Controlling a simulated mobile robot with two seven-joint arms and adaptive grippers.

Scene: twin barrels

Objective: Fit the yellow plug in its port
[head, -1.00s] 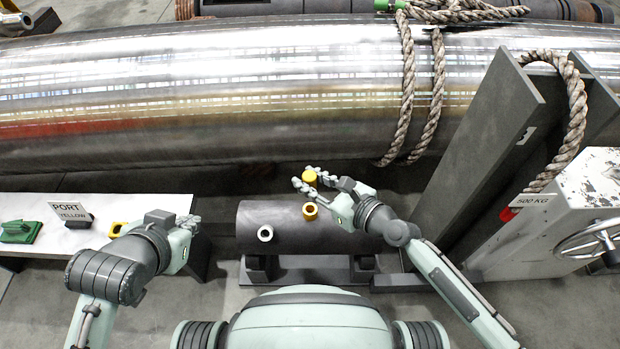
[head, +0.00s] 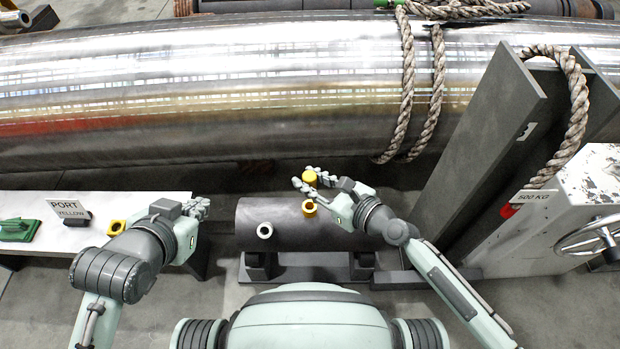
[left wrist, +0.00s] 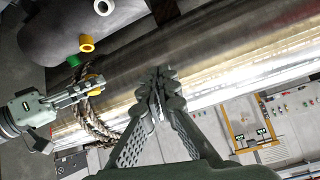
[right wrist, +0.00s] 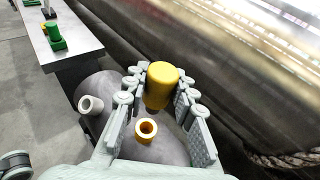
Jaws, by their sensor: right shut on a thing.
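The yellow plug (head: 309,178) is held between the fingers of my right gripper (head: 311,176), above and beyond the dark barrel. In the right wrist view the plug (right wrist: 161,84) is a rounded yellow cylinder gripped between both fingers. The yellow port (head: 309,208) is an open ring on top of the barrel (head: 285,237); in the right wrist view this port (right wrist: 146,129) is below the plug, apart from it and empty. My left gripper (head: 200,208) is over the right end of the white table, empty, its fingers together in the left wrist view (left wrist: 159,78).
A white port (head: 264,231) stands left on the barrel. The white table (head: 160,204) bears a yellow holder (head: 116,228), a green block (head: 17,230) and a PORT YELLOW sign (head: 69,209). A large shiny cylinder (head: 230,95) lies behind; grey upright plates (head: 480,150) stand right.

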